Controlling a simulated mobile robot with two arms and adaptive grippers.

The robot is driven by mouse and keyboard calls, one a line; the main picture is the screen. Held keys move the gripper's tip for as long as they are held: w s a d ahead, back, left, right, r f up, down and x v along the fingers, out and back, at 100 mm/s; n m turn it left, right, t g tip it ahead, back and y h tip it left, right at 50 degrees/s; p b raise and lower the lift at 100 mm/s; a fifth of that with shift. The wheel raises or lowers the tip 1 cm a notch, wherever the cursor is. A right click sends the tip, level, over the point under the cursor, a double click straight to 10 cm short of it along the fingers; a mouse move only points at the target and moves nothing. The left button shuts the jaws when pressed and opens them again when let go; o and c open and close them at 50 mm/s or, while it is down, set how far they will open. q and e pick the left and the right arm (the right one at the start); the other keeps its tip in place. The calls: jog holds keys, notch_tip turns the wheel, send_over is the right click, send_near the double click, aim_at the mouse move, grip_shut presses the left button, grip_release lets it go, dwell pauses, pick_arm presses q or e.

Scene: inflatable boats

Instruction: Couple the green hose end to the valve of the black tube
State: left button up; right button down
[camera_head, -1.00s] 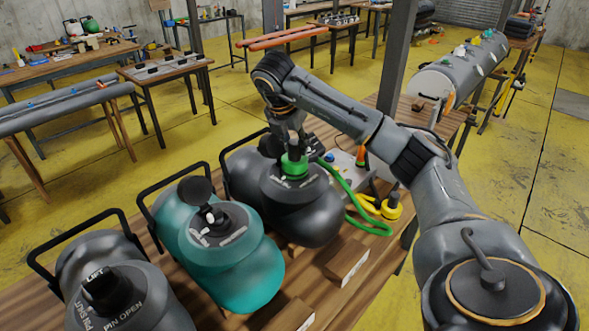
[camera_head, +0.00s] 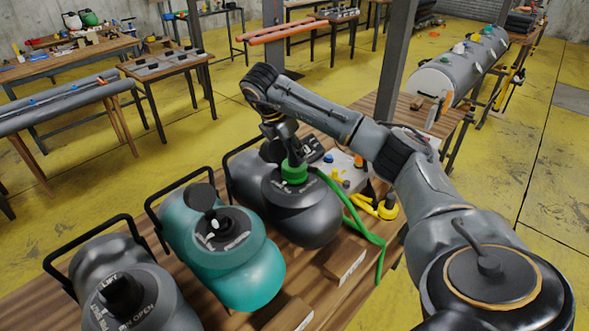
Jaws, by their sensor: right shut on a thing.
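The black tube (camera_head: 305,214) lies at the far right end of the row of tubes on the wooden table. The green hose end (camera_head: 294,173) is at the valve on its top. The valve is hidden beneath it, so I cannot tell whether the two are locked. My right gripper (camera_head: 293,156) comes from above, tilted, and is shut on the green hose end. The green hose (camera_head: 351,208) runs from it to the right and down, over the table's front edge. My left gripper is not in view.
A teal tube (camera_head: 247,270) with its cap up and a dark grey tube (camera_head: 145,298) with its cap down stand to the left. Wooden blocks (camera_head: 344,262) sit in front. A yellow fitting (camera_head: 386,209) lies right of the hose.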

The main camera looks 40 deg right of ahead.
jog(key=shift+m, duration=0.5)
jog(key=c, duration=0.9)
grip_release()
jog(key=shift+f, duration=0.1)
jog(key=v, duration=1.2)
jog(key=shift+w, duration=0.3)
